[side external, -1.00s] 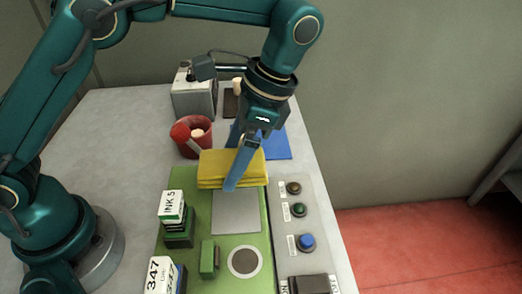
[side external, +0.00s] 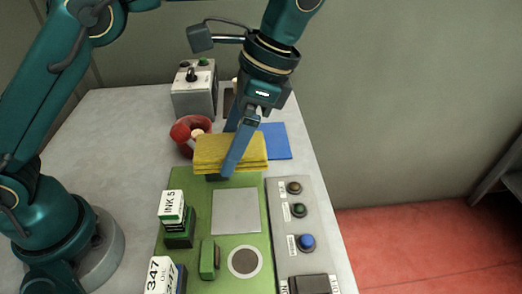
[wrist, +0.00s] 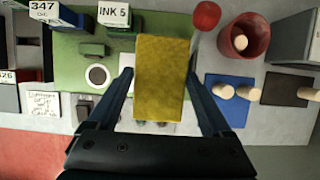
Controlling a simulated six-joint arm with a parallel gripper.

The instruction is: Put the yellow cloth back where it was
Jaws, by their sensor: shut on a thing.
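The folded yellow cloth (side external: 230,150) is held between the fingers of my gripper (side external: 232,158), over the far end of the green mat (side external: 180,205). In the wrist view the cloth (wrist: 160,80) hangs between the two fingers of my gripper (wrist: 160,76), one along each side. A bare grey square plate (side external: 236,210) lies on the mat in front of the cloth. The far finger is mostly hidden by the cloth in the side view.
A red cup (wrist: 243,30) holding a cork stands behind the cloth. A blue mat (wrist: 225,110) with corks lies beyond it. The ink box (side external: 171,206) and the 347 box (side external: 160,276) stand at left. A button panel (side external: 300,225) runs along the right.

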